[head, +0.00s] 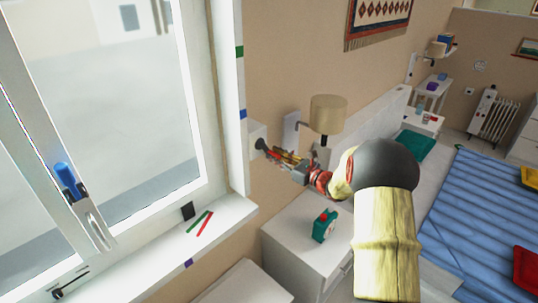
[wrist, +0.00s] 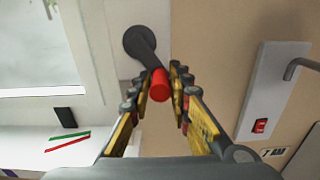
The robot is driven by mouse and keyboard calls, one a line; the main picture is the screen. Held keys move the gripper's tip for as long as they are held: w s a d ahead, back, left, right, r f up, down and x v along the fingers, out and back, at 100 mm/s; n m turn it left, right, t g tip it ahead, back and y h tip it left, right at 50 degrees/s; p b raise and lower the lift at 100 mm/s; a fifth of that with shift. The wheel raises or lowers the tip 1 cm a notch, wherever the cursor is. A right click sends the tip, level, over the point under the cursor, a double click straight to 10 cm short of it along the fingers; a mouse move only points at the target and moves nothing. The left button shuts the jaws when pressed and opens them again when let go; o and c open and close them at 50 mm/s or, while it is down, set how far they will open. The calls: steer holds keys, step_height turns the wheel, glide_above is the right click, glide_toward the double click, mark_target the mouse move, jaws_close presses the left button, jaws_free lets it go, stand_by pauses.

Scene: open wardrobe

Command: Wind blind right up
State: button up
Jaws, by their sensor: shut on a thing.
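A black crank (wrist: 141,40) is mounted on the white box beside the window frame, and its red handle knob (wrist: 160,85) points toward my wrist camera. My gripper (wrist: 165,92) has its yellow-padded fingers on either side of the knob and is shut on it. In the head view my gripper (head: 277,157) reaches left to the crank (head: 262,145) on the wall box. The knob is mostly hidden there by the fingers. I see no blind fabric over the window (head: 110,90); the top of the window is out of view.
The window sill (head: 150,255) holds a green and a red stick and a small black block. A bedside cabinet (head: 300,245) with a green clock (head: 324,226) is below my arm. A wall panel with a red switch (wrist: 260,125) is at the right.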

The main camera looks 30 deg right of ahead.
steer(key=shift+w+d+r, duration=0.15)
steer(key=shift+d+r, duration=0.35)
steer(key=shift+d, duration=0.05)
steer(key=shift+o, duration=0.2)
steer(key=shift+w+d+r+p, duration=0.1)
steer(key=shift+d+r+p, duration=0.2)
steer(key=shift+r, duration=0.15)
steer(key=shift+w+d+r+p, duration=0.15)
steer(key=shift+r+p, duration=0.1)
steer(key=shift+r, duration=0.2)
steer(key=shift+s, duration=0.1)
steer(key=shift+r, duration=0.1)
steer(key=shift+d+r+p, duration=0.1)
steer(key=shift+r+p, duration=0.3)
steer(key=shift+r, duration=0.45)
